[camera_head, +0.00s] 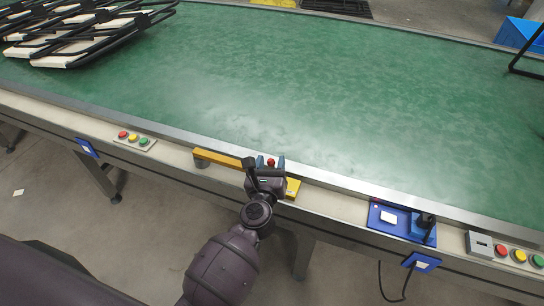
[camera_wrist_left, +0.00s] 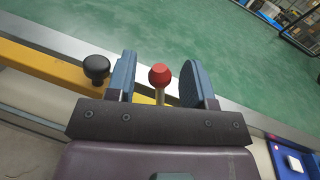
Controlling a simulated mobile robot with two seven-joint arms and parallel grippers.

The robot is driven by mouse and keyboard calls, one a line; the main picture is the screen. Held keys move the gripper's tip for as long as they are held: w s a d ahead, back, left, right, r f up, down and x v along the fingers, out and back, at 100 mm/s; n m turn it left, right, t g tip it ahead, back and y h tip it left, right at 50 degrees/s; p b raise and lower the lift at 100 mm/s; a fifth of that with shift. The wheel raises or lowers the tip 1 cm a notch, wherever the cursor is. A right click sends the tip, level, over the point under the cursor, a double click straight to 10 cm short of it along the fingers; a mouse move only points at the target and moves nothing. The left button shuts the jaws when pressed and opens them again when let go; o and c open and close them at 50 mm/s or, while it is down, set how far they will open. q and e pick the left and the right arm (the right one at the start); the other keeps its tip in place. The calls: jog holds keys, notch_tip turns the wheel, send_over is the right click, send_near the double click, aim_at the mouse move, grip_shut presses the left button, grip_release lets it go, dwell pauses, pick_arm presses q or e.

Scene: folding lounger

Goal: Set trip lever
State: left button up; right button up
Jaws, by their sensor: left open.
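The trip lever shows as a red knob (camera_head: 270,162) on a thin metal stem, at the near edge of the green conveyor. In the left wrist view the red knob (camera_wrist_left: 160,75) stands upright between the two blue fingers. My left gripper (camera_head: 271,161) is open around it, and in the wrist view the left gripper (camera_wrist_left: 160,80) shows a gap on both sides of the stem. The foot of the stem is hidden behind my gripper. My right gripper is not in view.
A yellow bar (camera_head: 218,157) lies along the rail, with a black knob (camera_wrist_left: 97,67) left of my fingers. Button panels (camera_head: 134,140) (camera_head: 507,250) sit at both sides. A blue plate (camera_head: 386,217) lies to the right. Black frames (camera_head: 85,35) lie far left; mid-conveyor is clear.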

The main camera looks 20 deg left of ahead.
pick_arm(q)
jog(key=shift+w+a, duration=0.2)
jog(key=shift+w, duration=0.95)
grip_shut()
